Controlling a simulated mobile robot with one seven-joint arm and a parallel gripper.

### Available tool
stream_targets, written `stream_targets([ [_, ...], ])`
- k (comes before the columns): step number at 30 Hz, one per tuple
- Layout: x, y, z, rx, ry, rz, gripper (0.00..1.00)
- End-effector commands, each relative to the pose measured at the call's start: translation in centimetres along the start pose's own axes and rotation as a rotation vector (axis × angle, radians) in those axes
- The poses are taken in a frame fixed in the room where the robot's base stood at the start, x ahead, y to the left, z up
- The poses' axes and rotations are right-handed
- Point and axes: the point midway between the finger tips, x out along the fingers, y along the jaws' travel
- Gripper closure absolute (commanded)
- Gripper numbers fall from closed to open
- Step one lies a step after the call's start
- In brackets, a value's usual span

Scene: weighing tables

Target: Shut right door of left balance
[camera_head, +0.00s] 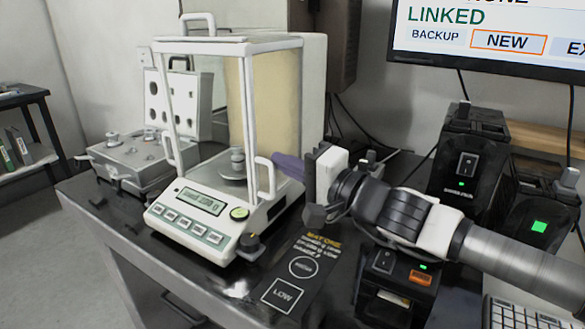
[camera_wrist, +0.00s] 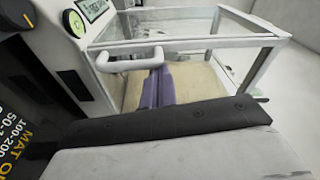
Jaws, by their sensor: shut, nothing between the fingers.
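The left balance (camera_head: 196,200) stands on the dark table with its clear draft shield around a metal weight (camera_head: 237,160) on the pan. The right door's white handle (camera_head: 265,172) is close to the front right post. It also shows in the wrist view (camera_wrist: 130,60). I cannot tell whether the door leaves a gap at the front. My gripper (camera_head: 288,166) is at the right side of the balance, its purple fingers shut and empty. In the wrist view the fingers (camera_wrist: 157,88) reach to the handle's rear part; contact is unclear.
A dark mat (camera_head: 300,265) with printed labels is in front right. Black devices (camera_head: 470,150) stand to the right, below a monitor (camera_head: 490,38). A white wall is close behind.

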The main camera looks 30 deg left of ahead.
Motion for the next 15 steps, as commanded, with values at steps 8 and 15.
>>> stream_targets([
  [8,-0.02,-0.04,0.47,0.000,-0.003,0.001,1.00],
  [15,0.01,-0.05,0.61,0.000,-0.007,0.000,1.00],
])
